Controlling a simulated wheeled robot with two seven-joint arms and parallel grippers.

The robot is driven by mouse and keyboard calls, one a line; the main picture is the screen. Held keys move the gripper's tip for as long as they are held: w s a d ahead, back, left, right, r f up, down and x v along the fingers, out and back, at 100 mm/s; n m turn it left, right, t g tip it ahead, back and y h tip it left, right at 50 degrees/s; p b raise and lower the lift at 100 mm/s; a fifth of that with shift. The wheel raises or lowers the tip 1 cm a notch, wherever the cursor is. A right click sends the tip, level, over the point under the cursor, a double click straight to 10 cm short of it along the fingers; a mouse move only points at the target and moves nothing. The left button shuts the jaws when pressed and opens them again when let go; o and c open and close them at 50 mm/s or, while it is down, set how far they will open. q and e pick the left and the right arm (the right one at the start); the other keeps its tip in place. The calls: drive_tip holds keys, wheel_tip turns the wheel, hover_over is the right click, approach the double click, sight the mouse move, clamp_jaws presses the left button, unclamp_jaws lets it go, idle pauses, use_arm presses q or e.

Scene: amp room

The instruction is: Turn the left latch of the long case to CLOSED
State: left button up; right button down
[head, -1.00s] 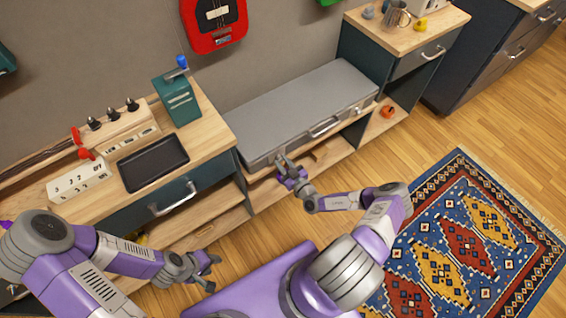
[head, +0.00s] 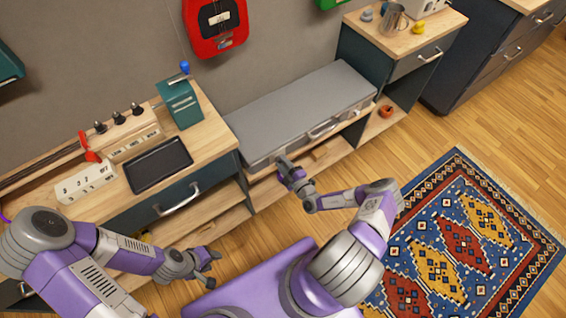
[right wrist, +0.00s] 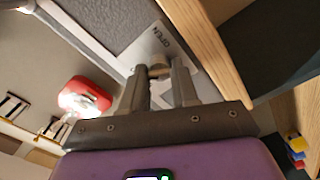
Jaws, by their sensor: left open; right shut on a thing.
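The long grey case (head: 305,108) lies on a low shelf, its front side carrying a handle (head: 322,129). My right gripper (head: 284,162) is at the left end of that front side. In the right wrist view its fingers (right wrist: 161,76) are shut on the left latch (right wrist: 157,67), a small metallic knob mostly hidden between the fingertips. A pale plate (right wrist: 187,56) behind the latch shows the word OPEN. The CLOSED marking cannot be made out. My left gripper (head: 212,270) is open and empty, low in front of the left cabinet, away from the case.
A wooden workbench (head: 120,196) with a black tray (head: 158,165) and a teal box (head: 180,104) stands left of the case. A wooden-topped cabinet (head: 440,30) stands to its right. A patterned rug (head: 460,240) lies on the floor at right.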

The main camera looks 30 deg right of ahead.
drive_tip(key=n+p, duration=0.1)
drive_tip(key=n, duration=0.4)
drive_tip(key=shift+n, duration=0.4)
drive_tip(key=shift+p, duration=0.3)
drive_tip(key=shift+d, duration=0.1)
drive_tip(key=c, duration=0.8)
unclamp_jaws()
drive_tip(key=shift+c, duration=0.2)
drive_tip(key=s+p, duration=0.1)
drive_tip(key=s, duration=0.6)
drive_tip(key=shift+s+d, duration=0.25)
drive_tip(key=shift+s, duration=0.05)
